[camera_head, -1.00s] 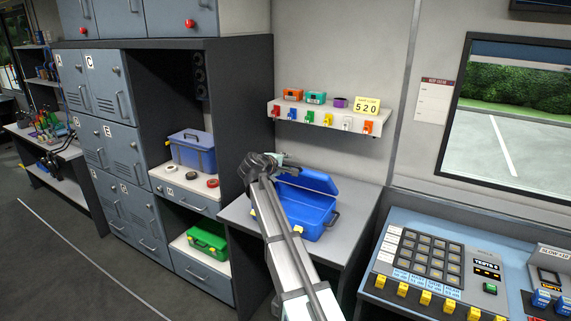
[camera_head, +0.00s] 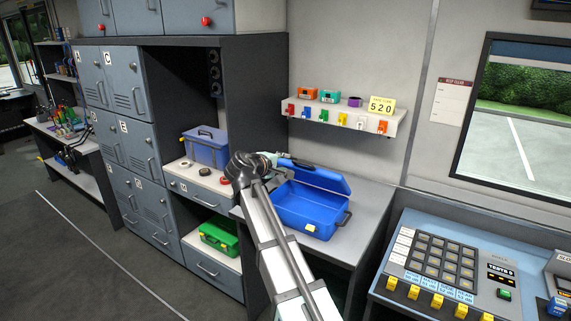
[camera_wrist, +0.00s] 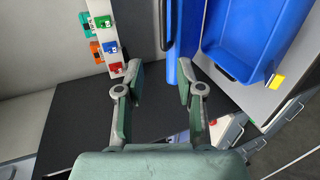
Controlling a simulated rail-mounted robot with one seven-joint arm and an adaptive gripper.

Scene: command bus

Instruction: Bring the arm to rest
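My arm reaches up from the bottom of the head view, and my gripper (camera_head: 284,168) is at the left edge of the open blue case on the counter. In the wrist view my gripper (camera_wrist: 160,78) has its two fingers spread apart, with nothing seen held between them. The blue case (camera_head: 296,210) stands with its lid (camera_head: 318,176) raised. In the wrist view the case (camera_wrist: 255,40) is at the upper right, and its lid edge (camera_wrist: 184,45) shows behind the right finger. I cannot tell whether that finger touches the lid.
A wall shelf (camera_head: 345,113) with colored boxes and tags is above the counter (camera_head: 369,209). A dark cabinet side (camera_head: 258,95) and lockers (camera_head: 125,85) stand left. A keypad console (camera_head: 445,225) is at the right. The floor (camera_head: 75,260) at the left is clear.

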